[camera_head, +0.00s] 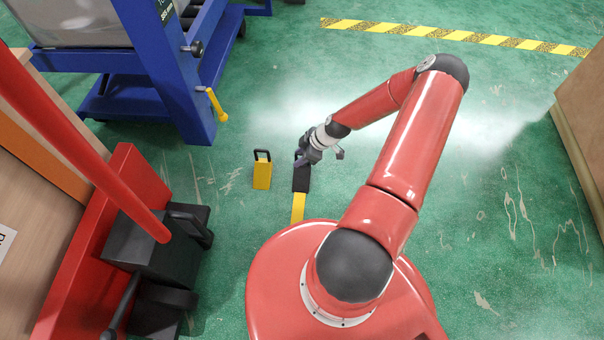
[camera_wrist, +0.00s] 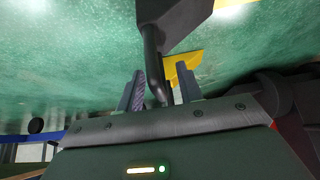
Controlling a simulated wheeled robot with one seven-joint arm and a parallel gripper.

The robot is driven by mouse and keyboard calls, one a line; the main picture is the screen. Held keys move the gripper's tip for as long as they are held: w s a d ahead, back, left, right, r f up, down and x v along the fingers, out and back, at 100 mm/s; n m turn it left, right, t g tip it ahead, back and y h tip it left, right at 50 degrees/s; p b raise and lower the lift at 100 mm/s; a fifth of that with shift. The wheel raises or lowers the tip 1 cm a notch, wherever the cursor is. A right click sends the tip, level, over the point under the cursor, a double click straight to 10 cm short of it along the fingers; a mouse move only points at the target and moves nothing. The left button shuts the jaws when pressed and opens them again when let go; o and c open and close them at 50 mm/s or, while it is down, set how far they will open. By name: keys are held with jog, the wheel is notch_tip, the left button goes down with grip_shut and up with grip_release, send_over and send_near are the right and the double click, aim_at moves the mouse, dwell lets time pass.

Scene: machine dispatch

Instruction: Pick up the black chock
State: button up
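The black chock (camera_head: 301,178) stands on the green floor in the head view, just under my gripper (camera_head: 312,158), which partly hides its top. In the wrist view its dark body (camera_wrist: 178,20) is at the top, and its black handle (camera_wrist: 152,65) runs down between the two fingers of my gripper (camera_wrist: 160,88). The fingers are apart, with a gap visible on both sides of the handle. My gripper is open around the handle, and I see no firm contact.
A yellow chock (camera_head: 262,174) with a black handle stands just left. A yellow piece (camera_head: 298,208) lies in front of the black chock. A blue frame (camera_head: 180,75) is at the upper left, red and black equipment (camera_head: 145,245) at the lower left. The floor to the right is clear.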

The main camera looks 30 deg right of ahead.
jog(key=shift+f, duration=0.1)
jog(key=shift+c, duration=0.3)
jog(key=shift+a, duration=0.1)
grip_shut()
dwell(1.0)
